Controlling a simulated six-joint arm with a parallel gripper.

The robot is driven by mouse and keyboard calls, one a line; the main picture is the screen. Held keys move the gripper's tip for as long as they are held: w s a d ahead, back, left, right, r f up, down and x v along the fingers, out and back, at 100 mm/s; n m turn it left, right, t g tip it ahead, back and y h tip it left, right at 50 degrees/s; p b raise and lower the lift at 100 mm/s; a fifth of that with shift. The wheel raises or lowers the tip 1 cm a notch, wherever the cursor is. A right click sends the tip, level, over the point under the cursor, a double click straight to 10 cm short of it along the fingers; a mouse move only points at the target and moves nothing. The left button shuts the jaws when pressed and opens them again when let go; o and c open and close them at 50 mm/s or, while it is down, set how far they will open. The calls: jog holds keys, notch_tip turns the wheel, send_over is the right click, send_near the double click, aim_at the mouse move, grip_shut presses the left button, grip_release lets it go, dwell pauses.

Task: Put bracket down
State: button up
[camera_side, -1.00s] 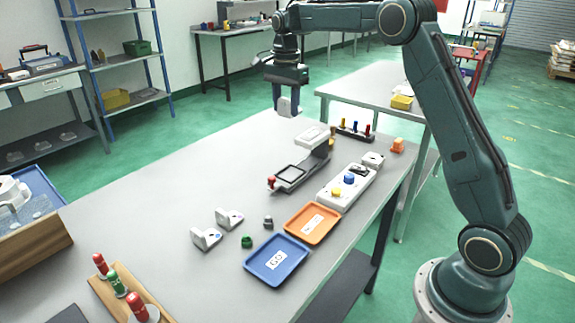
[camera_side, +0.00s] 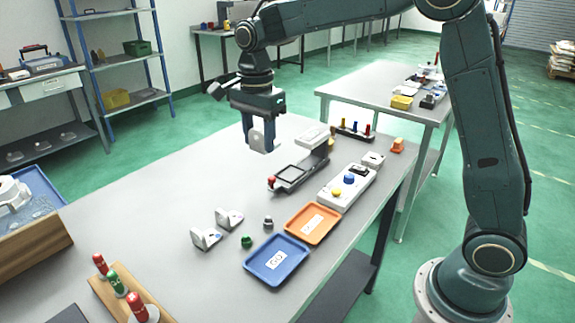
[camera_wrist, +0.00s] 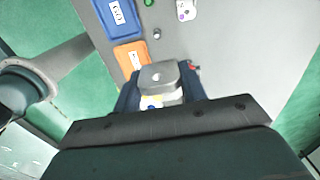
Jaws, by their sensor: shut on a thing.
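My gripper (camera_side: 262,140) is shut on a grey metal bracket (camera_side: 261,143) and holds it above the far part of the grey table (camera_side: 160,190). The bracket also shows between the fingers in the wrist view (camera_wrist: 160,75). Two similar brackets stand on the table in the side view, one at the front (camera_side: 206,237) and one just behind it (camera_side: 229,218). A blue tray (camera_side: 251,278) and an orange tray (camera_side: 296,236), both labelled, lie to their right. The gap between the held bracket and the table is hard to judge.
A dark fixture with a red knob (camera_side: 290,184) stands right of the gripper. A green knob (camera_side: 248,241) and a grey knob (camera_side: 268,222) sit near the trays. The table's left middle is clear.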

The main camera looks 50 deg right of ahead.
jog(key=s+a+f, duration=0.1)
jog(key=s+a, duration=0.8)
jog(key=s, duration=0.1)
jog(key=shift+a+f, duration=0.15)
jog(key=shift+f, duration=0.05)
jog(key=shift+w, duration=0.1)
send_over(270, 267)
notch_tip(270, 267, down, 16)
jog(key=shift+r, duration=0.15)
jog(key=shift+f, duration=2.15)
jog(key=shift+f, duration=0.15)
jog(key=o, duration=0.8)
